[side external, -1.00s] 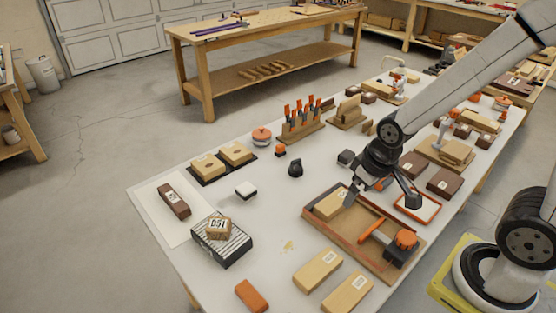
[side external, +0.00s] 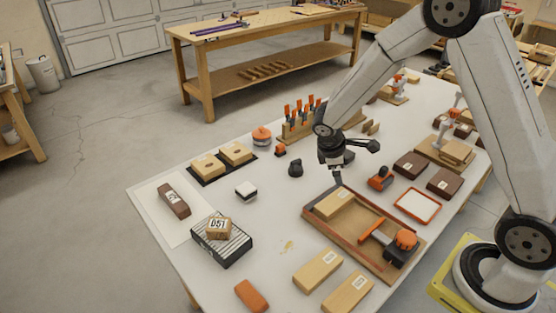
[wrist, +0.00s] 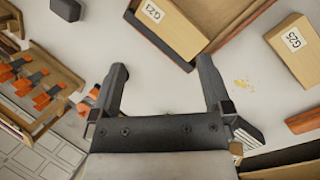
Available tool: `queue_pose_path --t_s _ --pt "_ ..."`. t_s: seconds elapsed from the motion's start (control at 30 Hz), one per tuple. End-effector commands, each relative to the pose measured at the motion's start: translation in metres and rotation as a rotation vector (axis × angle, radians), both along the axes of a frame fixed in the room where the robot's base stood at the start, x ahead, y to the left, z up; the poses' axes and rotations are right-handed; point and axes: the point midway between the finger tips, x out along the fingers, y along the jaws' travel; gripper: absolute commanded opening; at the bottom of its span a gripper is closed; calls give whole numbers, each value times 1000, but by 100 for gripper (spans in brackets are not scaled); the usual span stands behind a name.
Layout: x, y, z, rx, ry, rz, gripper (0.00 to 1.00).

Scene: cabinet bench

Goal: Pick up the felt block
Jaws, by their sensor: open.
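No block is plainly marked as felt. A small dark grey block (wrist: 66,9) lies at the top left of the wrist view, outside my jaws; in the side view my gripper largely covers its spot. A small block with a white top and dark sides (side external: 246,190) stands on the bench, left of my gripper. I cannot tell which of them is the felt block. My gripper (side external: 356,166) is open and empty above the bench, behind the wooden tray. In the wrist view its two fingers (wrist: 163,78) stand wide apart over bare white bench top.
The wooden tray (side external: 387,272) holds a labelled wood block (side external: 334,203) and an orange-handled tool (side external: 372,232). A rack of orange clamps (side external: 297,128) stands behind my gripper. A black knob-like piece (side external: 295,169) is to its left. A striped box (side external: 222,246) carries a labelled block (side external: 219,228).

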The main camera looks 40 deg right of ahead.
Motion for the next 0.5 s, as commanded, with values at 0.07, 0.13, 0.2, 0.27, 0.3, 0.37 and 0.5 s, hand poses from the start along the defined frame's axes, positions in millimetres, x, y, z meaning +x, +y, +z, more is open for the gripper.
queue_pose_path --t_s 0.07,0.13,0.2,0.27,0.3,0.37,0.5 --pt "12 -12 -11 -51 43 59 100" --pt "23 -23 -20 -96 81 114 100" --pt "33 -34 -29 -144 120 168 100" --pt "41 -43 -36 -184 151 212 100" --pt "47 -49 -41 -212 171 242 100" --pt "55 -58 -49 -254 205 286 100" --pt "73 -79 -67 -354 280 381 100"
